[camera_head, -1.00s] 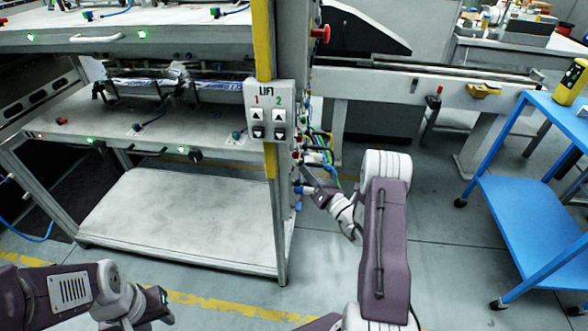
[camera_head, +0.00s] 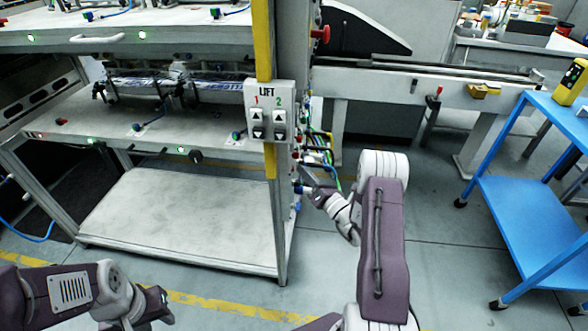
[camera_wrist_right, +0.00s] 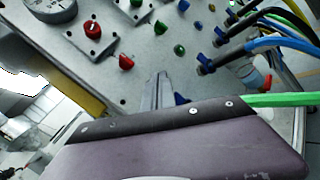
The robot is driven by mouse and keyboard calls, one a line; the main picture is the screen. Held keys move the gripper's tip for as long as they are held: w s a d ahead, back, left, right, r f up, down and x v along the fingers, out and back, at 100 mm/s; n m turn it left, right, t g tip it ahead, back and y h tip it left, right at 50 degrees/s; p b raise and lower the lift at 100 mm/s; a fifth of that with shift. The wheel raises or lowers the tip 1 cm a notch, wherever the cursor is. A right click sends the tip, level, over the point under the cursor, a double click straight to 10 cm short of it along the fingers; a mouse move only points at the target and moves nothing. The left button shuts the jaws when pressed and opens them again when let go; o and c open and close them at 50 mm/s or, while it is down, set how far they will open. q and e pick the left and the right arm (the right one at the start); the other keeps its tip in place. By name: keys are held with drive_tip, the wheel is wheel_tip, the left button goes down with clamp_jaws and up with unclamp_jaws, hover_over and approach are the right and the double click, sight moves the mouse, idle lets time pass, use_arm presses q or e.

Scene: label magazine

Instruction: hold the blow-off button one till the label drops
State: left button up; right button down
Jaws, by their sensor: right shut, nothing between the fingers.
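My right gripper (camera_head: 305,180) is at the side panel of the rack's front post. In the right wrist view its fingers (camera_wrist_right: 162,78) are shut and empty, pointing at the grey button panel (camera_wrist_right: 145,50). A red button (camera_wrist_right: 126,62) lies left of the tips, a green button (camera_wrist_right: 178,50) just above right, and a blue button (camera_wrist_right: 181,99) behind the fingers' right side. I cannot tell which is blow-off button one, or whether the tips touch anything. Shiny printed label rolls (camera_head: 215,84) lie on the rack's middle level. My left gripper (camera_head: 150,308) hangs low at left, jaws unclear.
Blue and green hoses (camera_wrist_right: 262,42) plug into the panel right of the fingers. A red knob on a plate (camera_wrist_right: 97,30) is at upper left. The LIFT switch box (camera_head: 269,110) hangs on the yellow post. A blue cart (camera_head: 525,215) stands at right, with open floor between.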

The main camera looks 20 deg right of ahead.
drive_tip(key=shift+w+a, duration=0.25)
drive_tip(key=shift+a, duration=0.2)
idle(1.9)
drive_tip(key=shift+d, duration=0.15)
drive_tip(key=shift+s+d, duration=0.4)
drive_tip(key=shift+d, duration=0.15)
drive_tip(key=s+d, duration=0.1)
drive_tip(key=d, duration=0.2)
drive_tip(key=s+d, duration=0.1)
drive_tip(key=shift+s+d, duration=0.15)
drive_tip(key=shift+s, duration=0.2)
idle(0.4)
